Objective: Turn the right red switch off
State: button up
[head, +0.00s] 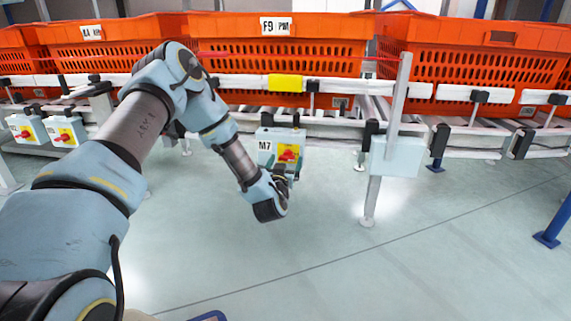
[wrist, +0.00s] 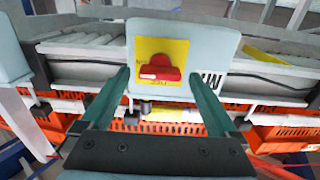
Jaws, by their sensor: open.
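The right red switch (head: 288,152) sits on a yellow plate on a pale blue box (head: 267,137) marked M7, below the conveyor. In the wrist view, the red knob (wrist: 160,68) is in full view on its yellow plate (wrist: 176,50), with its broad bar lying across the picture. The box appears turned over there, with totes at the bottom. My gripper (head: 288,168) is open in front of the box. In the wrist view, its two fingers stand apart on either side of the knob, and the knob appears between the fingertips. I cannot tell whether they touch the box.
Two more boxes with red switches, a left one (head: 24,129) and its neighbour (head: 66,131), hang at the far left. Orange totes (head: 290,65) line the conveyor above. A support post (head: 371,198) stands right of the M7 box. The floor in front is clear.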

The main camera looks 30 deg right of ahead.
jog(key=shift+c, duration=0.2)
jog(key=c, duration=1.3)
jog(key=shift+c, duration=0.2)
jog(key=shift+n, duration=0.3)
jog(key=n+p, duration=0.2)
jog(key=n, duration=0.1)
jog(key=shift+a+n, duration=0.1)
jog(key=shift+n, duration=0.3)
jog(key=n+p, duration=0.1)
jog(key=n, duration=0.3)
jog(key=shift+p, duration=0.35)
jog(key=n+p, duration=0.1)
jog(key=n, duration=0.4)
jog(key=shift+a+f, duration=0.1)
jog(key=shift+f+n+p, duration=0.1)
jog(key=shift+n+p, duration=0.35)
jog(key=shift+n, duration=1.75)
